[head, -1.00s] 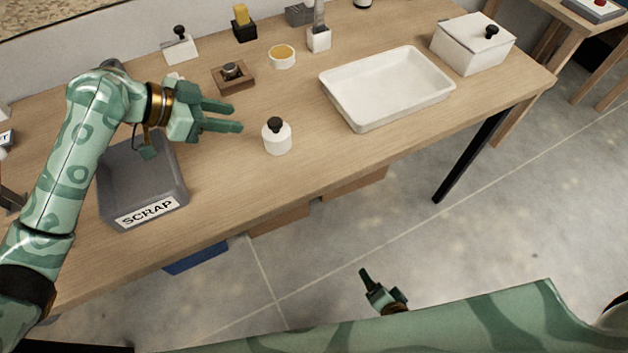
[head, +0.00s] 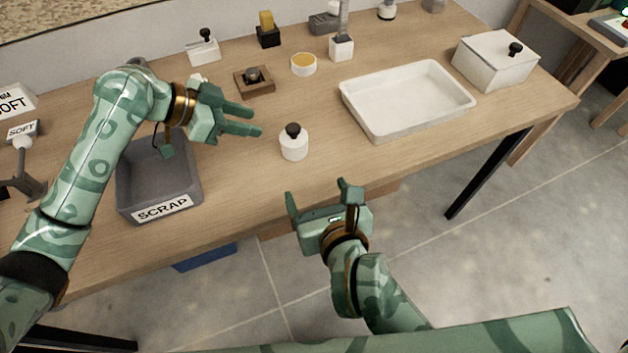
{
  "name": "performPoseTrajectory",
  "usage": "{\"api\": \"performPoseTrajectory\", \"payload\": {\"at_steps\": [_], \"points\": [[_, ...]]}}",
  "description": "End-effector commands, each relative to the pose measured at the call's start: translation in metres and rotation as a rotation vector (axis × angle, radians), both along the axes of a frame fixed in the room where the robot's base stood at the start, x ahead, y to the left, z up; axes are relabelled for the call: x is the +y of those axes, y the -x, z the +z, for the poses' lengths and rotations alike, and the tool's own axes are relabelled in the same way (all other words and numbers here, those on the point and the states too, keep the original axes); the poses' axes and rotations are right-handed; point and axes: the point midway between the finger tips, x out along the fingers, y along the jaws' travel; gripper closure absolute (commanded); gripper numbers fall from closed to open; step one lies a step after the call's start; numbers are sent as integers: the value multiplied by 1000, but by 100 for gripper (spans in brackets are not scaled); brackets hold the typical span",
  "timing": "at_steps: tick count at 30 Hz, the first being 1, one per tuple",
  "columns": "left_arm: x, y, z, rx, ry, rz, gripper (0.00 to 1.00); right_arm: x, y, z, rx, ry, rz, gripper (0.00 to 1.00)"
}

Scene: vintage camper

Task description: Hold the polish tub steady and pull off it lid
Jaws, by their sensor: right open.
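A small round white tub (head: 293,148) stands upright near the front of the wooden table; I take it for the polish tub. Its lid (head: 293,131) with a black knob sits on top. My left gripper (head: 257,121) is to the left of the tub, fingers apart and pointing at it, with nothing between them and a gap to the tub. My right gripper (head: 319,191) is at the table's front edge, in front of and below the tub. Its fingers are wide apart, point toward the table and are empty.
A grey SCRAP bin (head: 160,178) is below my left gripper. A white tray (head: 407,98) and a white lidded box (head: 495,60) are to the right. An open tub with yellow content (head: 303,64) and a wooden block (head: 254,82) stand behind.

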Motion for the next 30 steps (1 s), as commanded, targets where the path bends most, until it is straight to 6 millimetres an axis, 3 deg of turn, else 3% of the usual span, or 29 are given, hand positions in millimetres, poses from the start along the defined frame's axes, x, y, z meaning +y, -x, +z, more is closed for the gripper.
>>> {"api": "performPoseTrajectory", "payload": {"at_steps": [5,19,24,30], "points": [[0,0,0,0,0,0,64,5,-23,-7,-7,3,0,21],[0,0,0,0,0,0,64,26,-119,-48,-6,3,0,21],[0,0,0,0,0,0,64,30,-138,-57,-3,2,0,21],[0,0,0,0,0,0,64,31,-145,-60,-4,2,0,21]]}}
